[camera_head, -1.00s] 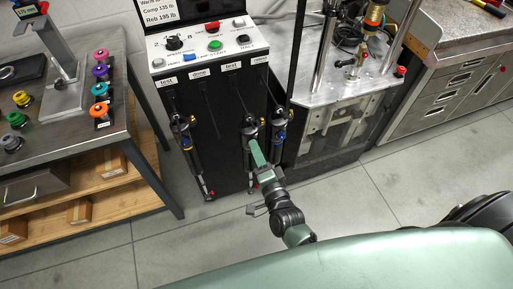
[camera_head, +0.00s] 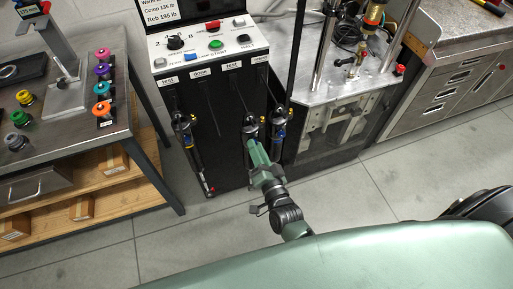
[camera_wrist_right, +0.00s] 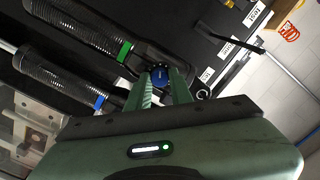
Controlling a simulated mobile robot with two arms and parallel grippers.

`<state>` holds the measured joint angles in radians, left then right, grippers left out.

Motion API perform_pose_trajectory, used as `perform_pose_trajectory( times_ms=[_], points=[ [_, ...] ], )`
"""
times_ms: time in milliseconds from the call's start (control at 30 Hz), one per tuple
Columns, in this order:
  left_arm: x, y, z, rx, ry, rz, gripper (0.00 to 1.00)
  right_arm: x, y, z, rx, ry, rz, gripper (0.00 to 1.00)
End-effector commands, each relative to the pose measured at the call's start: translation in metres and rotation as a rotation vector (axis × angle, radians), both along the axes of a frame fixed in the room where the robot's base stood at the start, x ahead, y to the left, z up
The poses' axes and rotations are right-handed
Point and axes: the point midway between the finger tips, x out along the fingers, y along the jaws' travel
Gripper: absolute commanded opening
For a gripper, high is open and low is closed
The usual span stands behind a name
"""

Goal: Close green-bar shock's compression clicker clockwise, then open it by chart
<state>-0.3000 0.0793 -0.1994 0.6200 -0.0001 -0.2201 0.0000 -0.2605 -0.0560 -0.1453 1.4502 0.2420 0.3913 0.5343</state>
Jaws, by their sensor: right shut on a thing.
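Three shocks hang side by side on the black rack front. The middle shock (camera_head: 251,122) has my right gripper (camera_head: 252,146) at its upper part. The left shock (camera_head: 184,132) and right shock (camera_head: 280,120) hang apart from it. In the right wrist view, a green bar (camera_wrist_right: 124,52) marks one shock, and a blue round knob (camera_wrist_right: 161,76) sits close beside it. My right gripper (camera_wrist_right: 163,79) is shut on this blue knob, with a finger on each side. A blue bar (camera_wrist_right: 99,102) marks the neighbouring shock. The knob's markings are too small to read. My left gripper is out of view.
A white control panel (camera_head: 226,49) with knob and buttons tops the rack, below a screen (camera_head: 161,14) reading comp 135 lb and reb 195 lb. The dyno (camera_head: 320,75) stands right. A bench (camera_head: 62,137) with coloured knobs stands left. The floor in front is clear.

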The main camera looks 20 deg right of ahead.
Motion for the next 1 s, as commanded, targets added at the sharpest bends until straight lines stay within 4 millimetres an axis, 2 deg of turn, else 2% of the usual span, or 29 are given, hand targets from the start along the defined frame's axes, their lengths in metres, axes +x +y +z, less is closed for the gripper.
perform_pose_trajectory(
  times_ms=[233, 267, 300, 333, 700, 767, 1000],
  points=[
    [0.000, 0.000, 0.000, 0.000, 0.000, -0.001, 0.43, -0.001, 0.000, -0.002, 0.001, 0.004, 0.000, 0.00],
    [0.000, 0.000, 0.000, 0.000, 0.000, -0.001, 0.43, -0.001, 0.000, -0.002, 0.001, 0.004, 0.000, 0.27],
    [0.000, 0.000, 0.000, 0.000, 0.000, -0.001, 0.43, -0.001, 0.000, -0.002, 0.001, 0.004, 0.000, 0.38],
    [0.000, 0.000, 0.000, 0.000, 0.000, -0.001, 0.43, -0.001, 0.000, -0.001, 0.001, 0.003, 0.000, 0.43],
    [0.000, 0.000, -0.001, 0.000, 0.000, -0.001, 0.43, -0.005, 0.000, -0.001, 0.001, 0.002, 0.001, 0.43],
    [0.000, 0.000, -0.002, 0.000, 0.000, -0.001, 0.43, -0.011, 0.000, -0.002, 0.001, 0.003, 0.000, 0.43],
    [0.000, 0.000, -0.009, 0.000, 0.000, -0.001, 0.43, -0.053, -0.002, -0.003, 0.000, 0.004, 0.000, 0.43]
  ],
)
